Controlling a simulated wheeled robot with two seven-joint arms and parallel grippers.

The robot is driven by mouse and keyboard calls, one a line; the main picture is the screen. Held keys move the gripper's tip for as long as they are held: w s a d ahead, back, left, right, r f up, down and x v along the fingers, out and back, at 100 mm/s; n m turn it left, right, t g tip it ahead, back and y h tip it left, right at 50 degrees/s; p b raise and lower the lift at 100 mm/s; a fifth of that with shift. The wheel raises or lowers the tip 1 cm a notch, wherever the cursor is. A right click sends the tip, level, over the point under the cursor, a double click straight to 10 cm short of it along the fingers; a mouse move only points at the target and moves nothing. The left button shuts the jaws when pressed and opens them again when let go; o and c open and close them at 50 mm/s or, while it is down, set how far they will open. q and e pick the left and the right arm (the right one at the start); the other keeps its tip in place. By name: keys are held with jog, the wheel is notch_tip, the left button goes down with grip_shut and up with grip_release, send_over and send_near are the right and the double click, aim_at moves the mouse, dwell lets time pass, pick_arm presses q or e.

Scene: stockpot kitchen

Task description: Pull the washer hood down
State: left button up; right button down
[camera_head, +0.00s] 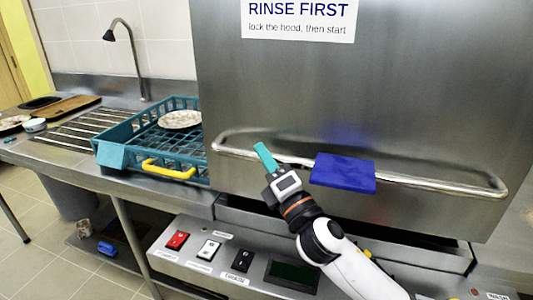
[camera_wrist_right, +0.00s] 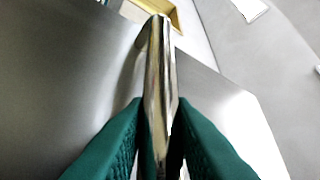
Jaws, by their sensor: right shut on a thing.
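The washer hood (camera_head: 350,95) is a large brushed-steel box in the head view. A bent steel handle bar (camera_head: 430,184) runs across its lower front, with a blue grip pad (camera_head: 343,172) on its middle. My right gripper (camera_head: 265,157) is on the bar, left of the blue pad. In the right wrist view the green fingers of the right gripper (camera_wrist_right: 160,150) are on either side of the bar (camera_wrist_right: 158,80) and shut on it. The hood's lower edge stands a little above the dark opening below it. My left gripper is not in view.
A teal dish rack (camera_head: 150,140) with a yellow handle and a plate (camera_head: 181,119) sits on the counter left of the hood. A control panel (camera_head: 230,258) with red, white and black switches is below. A faucet (camera_head: 128,55) stands behind the rack.

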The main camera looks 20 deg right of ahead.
jog(key=shift+f, duration=0.3)
jog(key=c, duration=1.3)
grip_release()
jog(key=shift+w+a, duration=0.1)
jog(key=shift+w, duration=0.05)
jog(key=shift+o, duration=0.2)
jog(key=shift+s+f, duration=0.3)
jog(key=shift+s, duration=0.05)
jog(key=s+d, duration=0.3)
jog(key=s, duration=0.9)
jog(key=shift+d+b, duration=0.35)
jog(key=shift+b, duration=0.05)
